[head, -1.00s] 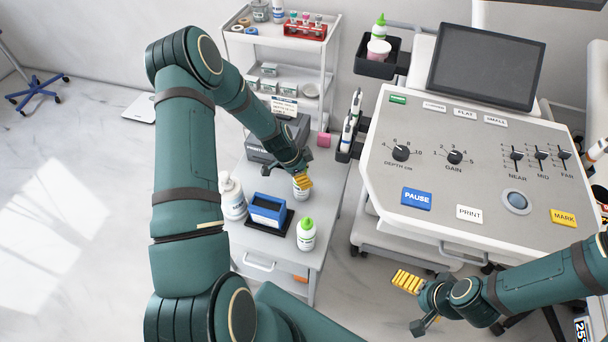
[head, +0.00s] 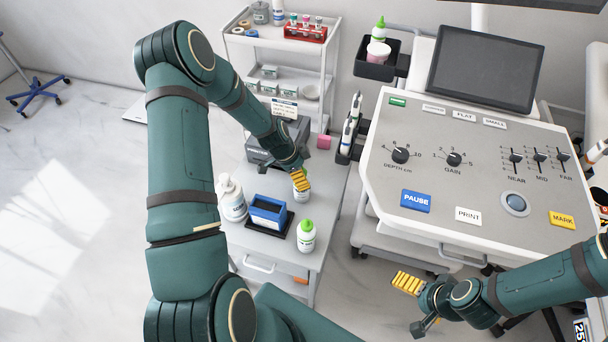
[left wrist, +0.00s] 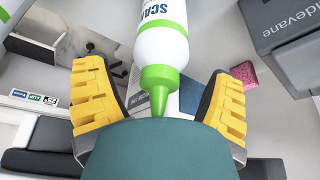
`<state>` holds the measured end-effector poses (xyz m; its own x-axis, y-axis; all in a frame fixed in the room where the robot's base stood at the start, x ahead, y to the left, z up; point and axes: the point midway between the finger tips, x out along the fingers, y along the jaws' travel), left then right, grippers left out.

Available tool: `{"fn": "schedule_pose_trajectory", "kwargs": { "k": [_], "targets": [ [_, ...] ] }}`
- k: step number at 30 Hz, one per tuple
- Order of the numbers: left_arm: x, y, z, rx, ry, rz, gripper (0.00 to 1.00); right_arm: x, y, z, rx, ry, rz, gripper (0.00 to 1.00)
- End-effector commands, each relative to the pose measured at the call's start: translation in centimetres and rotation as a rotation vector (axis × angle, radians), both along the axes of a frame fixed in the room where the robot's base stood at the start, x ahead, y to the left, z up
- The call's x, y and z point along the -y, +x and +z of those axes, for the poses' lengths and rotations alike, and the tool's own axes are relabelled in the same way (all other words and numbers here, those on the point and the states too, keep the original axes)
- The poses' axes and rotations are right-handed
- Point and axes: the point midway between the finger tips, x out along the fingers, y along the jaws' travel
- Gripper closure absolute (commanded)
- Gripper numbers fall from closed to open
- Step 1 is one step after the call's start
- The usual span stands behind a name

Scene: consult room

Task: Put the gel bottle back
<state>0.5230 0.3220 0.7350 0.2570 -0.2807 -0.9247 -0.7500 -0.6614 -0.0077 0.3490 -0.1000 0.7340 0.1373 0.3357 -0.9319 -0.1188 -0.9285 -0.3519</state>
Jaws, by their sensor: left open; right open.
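A white bottle with a green nozzle (left wrist: 160,50) and "SCAN" lettering stands between the spread yellow fingers of my left gripper (left wrist: 160,100) in the left wrist view. In the head view my left gripper (head: 301,180) is over the small cart, open, with a white bottle (head: 300,194) just below its fingers. The gripper hides that bottle's top. A second white bottle with a green cap (head: 306,237) stands nearer on the cart. Another green-capped bottle (head: 379,30) is in the black holder (head: 372,66) by the monitor. My right gripper (head: 407,283) is open and empty, below the console.
On the cart (head: 260,252) are a blue box on a black base (head: 268,212), a white pump bottle (head: 232,199), a dark printer (head: 262,150) and a pink block (head: 324,142). The ultrasound console (head: 450,190) stands right. A shelf trolley (head: 281,50) is behind.

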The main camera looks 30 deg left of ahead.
Motion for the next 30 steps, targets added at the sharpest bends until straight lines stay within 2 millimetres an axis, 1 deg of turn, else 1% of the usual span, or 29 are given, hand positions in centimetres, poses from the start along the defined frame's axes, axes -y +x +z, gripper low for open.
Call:
{"fn": "schedule_pose_trajectory", "kwargs": {
  "k": [1,6,9,13,19,30],
  "targets": [
    [-0.4,-0.3,1.3,0.002,0.001,0.003,0.16,0.0,-0.1,0.4,-0.002,0.0,0.001,0.0],
    [-1.5,-1.2,4.7,0.002,0.001,0.003,0.16,0.0,-0.2,1.0,-0.005,0.001,0.002,0.0],
    [-1.9,-1.7,6.4,0.001,0.0,0.0,0.16,0.0,-0.3,1.3,-0.006,0.001,0.001,0.0],
    [-2.5,-2.2,8.0,0.001,0.001,0.002,0.16,0.0,-0.3,1.5,-0.008,0.001,0.002,0.0],
    [-2.7,-2.5,9.0,0.0,0.0,0.0,0.16,-0.1,-0.4,1.7,-0.009,0.001,0.002,0.0],
    [-2.7,-2.5,9.1,-0.001,-0.001,0.0,0.16,-0.1,-0.4,1.7,-0.009,0.001,0.002,0.0]
  ]
}}
